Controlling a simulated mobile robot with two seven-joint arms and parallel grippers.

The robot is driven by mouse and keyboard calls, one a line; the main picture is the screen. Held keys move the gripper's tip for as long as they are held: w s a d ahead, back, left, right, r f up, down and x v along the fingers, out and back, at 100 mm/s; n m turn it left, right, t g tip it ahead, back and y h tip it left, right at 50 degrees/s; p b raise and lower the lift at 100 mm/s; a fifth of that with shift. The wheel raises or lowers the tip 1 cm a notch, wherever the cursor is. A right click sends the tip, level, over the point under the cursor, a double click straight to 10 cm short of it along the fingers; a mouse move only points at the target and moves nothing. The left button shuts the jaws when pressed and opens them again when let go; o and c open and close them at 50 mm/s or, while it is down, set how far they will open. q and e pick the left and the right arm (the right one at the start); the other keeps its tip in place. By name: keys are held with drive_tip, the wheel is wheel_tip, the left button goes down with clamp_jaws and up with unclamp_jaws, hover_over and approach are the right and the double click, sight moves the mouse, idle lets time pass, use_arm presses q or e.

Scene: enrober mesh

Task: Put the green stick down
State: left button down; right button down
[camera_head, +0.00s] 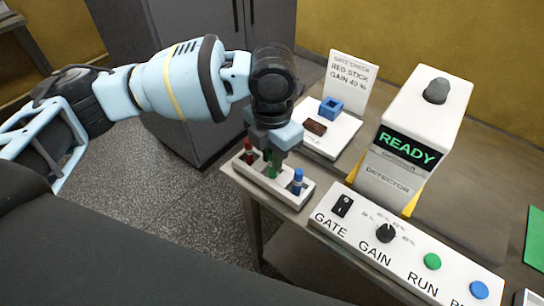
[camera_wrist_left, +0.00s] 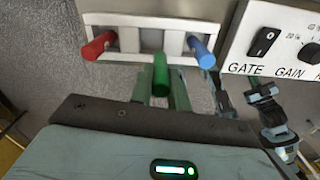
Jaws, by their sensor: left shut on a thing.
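The green stick (camera_head: 272,163) is upright in my left gripper (camera_head: 273,149), over the middle of the white rack (camera_head: 264,186). In the left wrist view the green stick (camera_wrist_left: 160,76) stands between the two fingers of the shut left gripper (camera_wrist_left: 161,90). I cannot tell whether its lower end is inside the rack's middle place. The red stick (camera_head: 248,152) stands in the rack on the left, the blue stick (camera_head: 297,181) on the right.
The rack stands at the table's near left corner. To its right are the control panel (camera_head: 408,252) and the detector (camera_head: 418,125), which reads READY. Behind is a white tray (camera_head: 338,137) with a blue block (camera_head: 330,108) and a brown piece (camera_head: 316,127), beside a sign (camera_head: 347,80).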

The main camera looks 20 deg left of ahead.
use_arm(q)
drive_tip(key=shift+w+a+f, duration=0.15)
drive_tip(key=shift+w+f, duration=0.2)
drive_tip(key=shift+f, duration=0.25)
drive_tip(key=shift+w+a+f, duration=0.1)
drive_tip(key=shift+w+f, duration=0.25)
drive_tip(key=shift+f, duration=0.3)
drive_tip(key=shift+w+a+f, duration=0.15)
drive_tip(key=shift+w+f, duration=0.2)
drive_tip(key=shift+f, duration=0.25)
drive_tip(key=shift+f, duration=0.15)
drive_tip(key=c, duration=1.3)
unclamp_jaws()
drive_tip(key=shift+c, duration=0.2)
wheel_tip(320, 180, up, 12)
